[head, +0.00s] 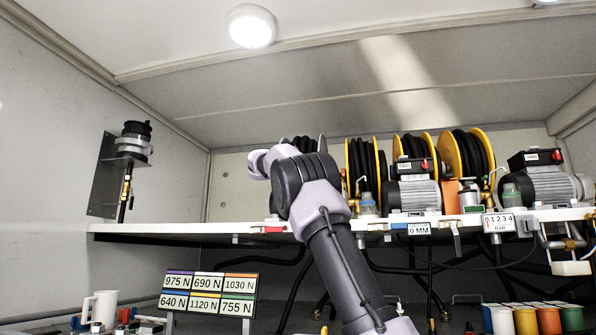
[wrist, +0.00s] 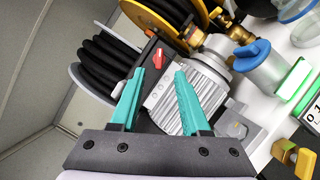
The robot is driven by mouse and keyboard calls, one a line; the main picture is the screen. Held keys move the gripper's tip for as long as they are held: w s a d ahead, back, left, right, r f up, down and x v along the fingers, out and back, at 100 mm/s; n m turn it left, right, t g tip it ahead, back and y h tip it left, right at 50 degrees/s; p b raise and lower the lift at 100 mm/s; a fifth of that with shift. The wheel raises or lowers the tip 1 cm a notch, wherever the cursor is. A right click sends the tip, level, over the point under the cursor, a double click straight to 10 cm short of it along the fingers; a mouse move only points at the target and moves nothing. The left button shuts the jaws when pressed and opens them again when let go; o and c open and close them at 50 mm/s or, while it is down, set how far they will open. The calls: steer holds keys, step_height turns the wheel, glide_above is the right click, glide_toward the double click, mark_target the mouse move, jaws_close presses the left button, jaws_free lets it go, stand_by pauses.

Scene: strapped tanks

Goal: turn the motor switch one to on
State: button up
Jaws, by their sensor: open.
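In the wrist view my gripper (wrist: 159,75) is open and empty, its two teal fingers apart. A red switch knob (wrist: 158,58) sits on a dark box on top of a grey finned motor (wrist: 190,98). The knob appears between and just beyond the fingertips, with no contact visible. The knob's setting and the motor's number cannot be read here. In the head view my arm hides my gripper and whatever lies behind it. Two other motors show right of my arm, a middle one (head: 412,194) and a right one (head: 548,186), each with a red switch.
Black hoses on yellow reels (head: 470,155) stand behind the motors. In the wrist view a clear container with a blue lid (wrist: 258,68) stands right of the motor. The white shelf (head: 180,232) is bare at left. A force label board (head: 208,293) and colored cups (head: 535,318) are below.

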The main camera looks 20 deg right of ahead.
steer(key=shift+v, duration=0.8)
